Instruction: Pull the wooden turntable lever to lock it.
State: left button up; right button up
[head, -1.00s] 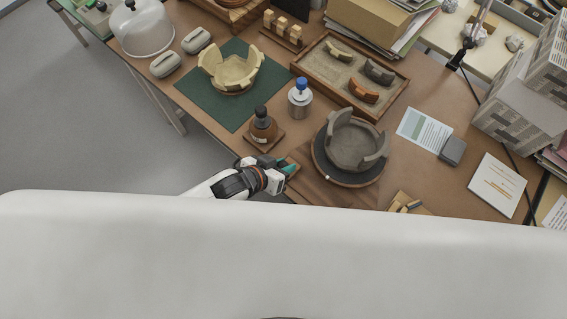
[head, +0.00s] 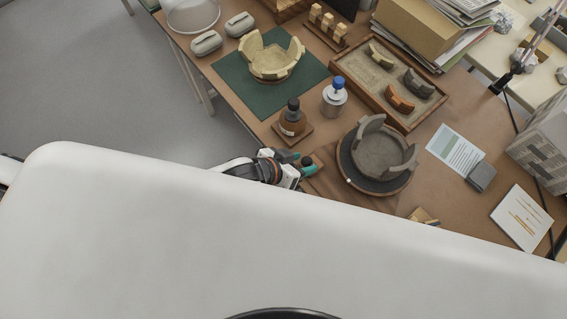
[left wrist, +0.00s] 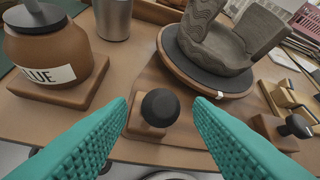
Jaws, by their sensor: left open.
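The turntable (head: 347,181) is a round dark disc with a wooden rim, carrying a partly rebuilt grey pot (head: 382,158). In the left wrist view its rim (left wrist: 176,69) is at the upper right. A round black knob (left wrist: 160,107) on a small wooden block (left wrist: 142,128) stands in front of the rim; it looks like the lever's end, but its link to the turntable is not clear. My left gripper (head: 299,161) is open beside the turntable. In the wrist view its teal fingers (left wrist: 160,115) lie either side of the knob, apart from it. My right gripper is out of view.
A brown labelled bottle (left wrist: 45,45) on a wooden base is close left of my left gripper. A sherd tray (head: 350,86) lies beyond the turntable. Another black-knobbed wooden object (left wrist: 298,126) is at the right.

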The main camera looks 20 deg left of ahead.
pick_arm(q)
jog(key=v, duration=0.9)
jog(key=shift+s+a+r+b, duration=0.15)
jog(key=shift+s+a+b, duration=0.05)
jog(key=shift+b, duration=0.2)
jog(key=w+a+f+n+y, duration=0.1)
jog(key=w+a+f+y, duration=0.1)
jog(key=a+f, duration=0.35)
jog(key=w+a+f+y, duration=0.1)
jog(key=w+a+f, duration=0.15)
jog(key=f, duration=0.65)
jog(key=s+a+f+g+y, duration=0.1)
jog(key=s+a+f, duration=0.15)
jog(key=f, duration=0.45)
jog(key=s+a+f+g+y, duration=0.1)
jog(key=a+f+y, duration=0.1)
jog(key=a+f, duration=0.3)
jog(key=s+f+g, duration=0.2)
jog(key=s+f, duration=0.5)
jog(key=s, duration=0.5)
jog(key=s+d+f+n+g, duration=0.1)
jog(key=s+f+g, duration=0.1)
jog(key=s+f, duration=0.6)
jog(key=s, duration=0.3)
jog(key=shift+s+f+y, duration=0.35)
jog(key=shift+y, duration=0.05)
